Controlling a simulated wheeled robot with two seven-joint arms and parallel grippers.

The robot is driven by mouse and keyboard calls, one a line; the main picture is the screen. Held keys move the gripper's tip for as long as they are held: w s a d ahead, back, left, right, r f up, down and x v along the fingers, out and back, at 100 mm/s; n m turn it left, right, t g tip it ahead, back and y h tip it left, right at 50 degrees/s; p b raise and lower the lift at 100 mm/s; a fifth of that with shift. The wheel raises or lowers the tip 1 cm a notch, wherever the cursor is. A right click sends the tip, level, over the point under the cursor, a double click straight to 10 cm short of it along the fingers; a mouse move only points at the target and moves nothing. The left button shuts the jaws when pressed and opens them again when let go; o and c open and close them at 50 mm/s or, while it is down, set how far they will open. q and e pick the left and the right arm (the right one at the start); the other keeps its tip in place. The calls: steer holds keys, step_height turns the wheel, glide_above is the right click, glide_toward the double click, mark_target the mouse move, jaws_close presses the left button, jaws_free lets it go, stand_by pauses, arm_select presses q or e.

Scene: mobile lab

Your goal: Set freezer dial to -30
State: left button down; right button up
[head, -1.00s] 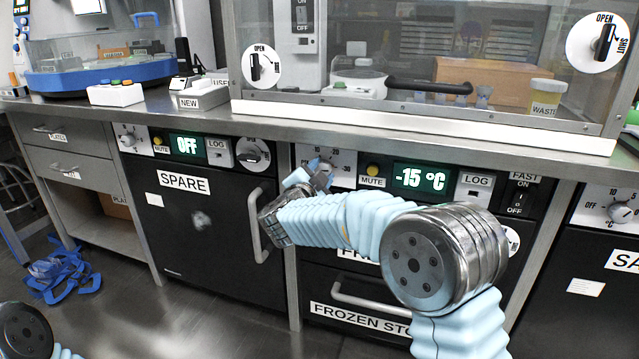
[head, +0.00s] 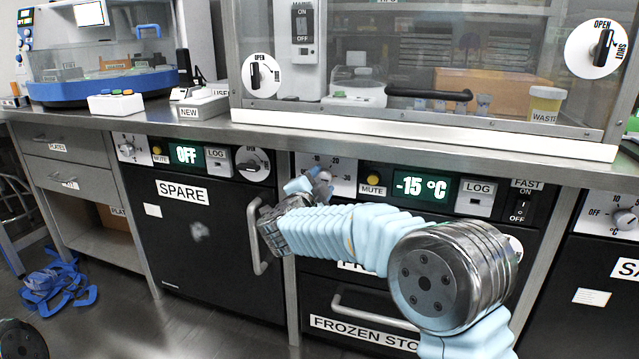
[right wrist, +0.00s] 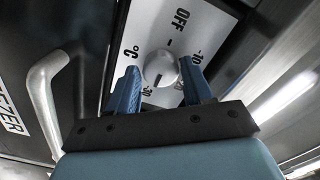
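The freezer dial is a round white knob (right wrist: 160,68) on a white plate marked OFF, -10, -30 and °C in the right wrist view. A dark mark shows on the knob's lower part, on the side of the -30 label; its exact setting is hard to tell. My right gripper (right wrist: 160,80) is open, with its two blue fingers on either side of the knob and small gaps visible. In the head view my right gripper (head: 308,184) covers part of the dial plate (head: 343,173). The green freezer display (head: 422,187) reads -15 °C. My left gripper is out of view.
The yellow MUTE button (head: 373,179) and LOG switch (head: 477,197) are right of the dial. The SPARE unit's handle (head: 257,235) stands out near my right wrist. The counter edge (head: 400,155) overhangs the panel. Blue items (head: 55,283) lie on the floor.

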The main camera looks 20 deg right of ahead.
steer(key=shift+o, duration=1.2)
steer(key=shift+s, duration=0.1)
steer(key=v, duration=1.3)
steer(key=shift+s+a, duration=0.25)
